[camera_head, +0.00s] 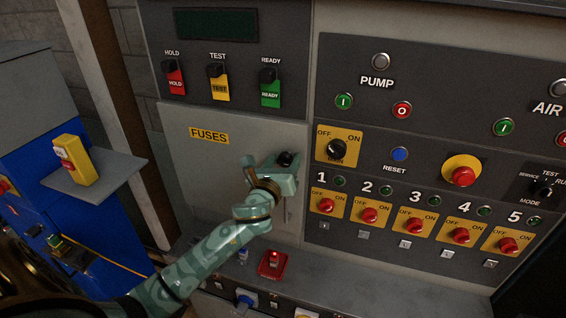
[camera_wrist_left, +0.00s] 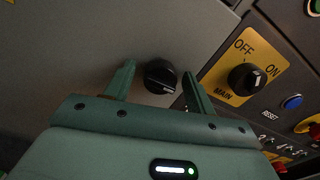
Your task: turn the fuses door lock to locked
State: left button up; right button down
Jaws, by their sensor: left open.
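The fuses door (camera_head: 205,165) is a grey panel with a yellow FUSES label (camera_head: 209,135) in the head view. Its lock is a round black knob (camera_head: 285,158) near the door's right edge. The knob (camera_wrist_left: 160,77) also shows in the left wrist view, with its grip bar lying roughly crosswise in that picture. My left gripper (camera_head: 272,161) is green and open at the lock. In the left wrist view its fingers (camera_wrist_left: 158,70) stand on either side of the knob, with visible gaps. I cannot read any lock marking. My right gripper is not in view.
The MAIN switch (camera_head: 337,149) on its yellow plate is close to the right of the lock. Several red fuse switches (camera_head: 414,225) line the panel. A yellow box (camera_head: 75,160) stands on a shelf at left.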

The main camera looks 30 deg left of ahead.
pick_arm(q)
jog(key=c, duration=1)
jog(key=shift+o, duration=0.2)
jog(key=shift+n, duration=0.4)
jog(key=n+p, duration=0.1)
jog(key=n, duration=0.1)
jog(key=shift+n, duration=0.4)
jog(key=n+p, duration=0.1)
jog(key=n, duration=0.4)
jog(key=shift+n, duration=0.3)
jog(key=n+p, duration=0.1)
jog(key=n, duration=0.3)
jog(key=shift+p, duration=0.3)
jog(key=shift+f+n+p, duration=0.1)
jog(key=shift+n+p, duration=0.5)
jog(key=shift+n, duration=1.6)
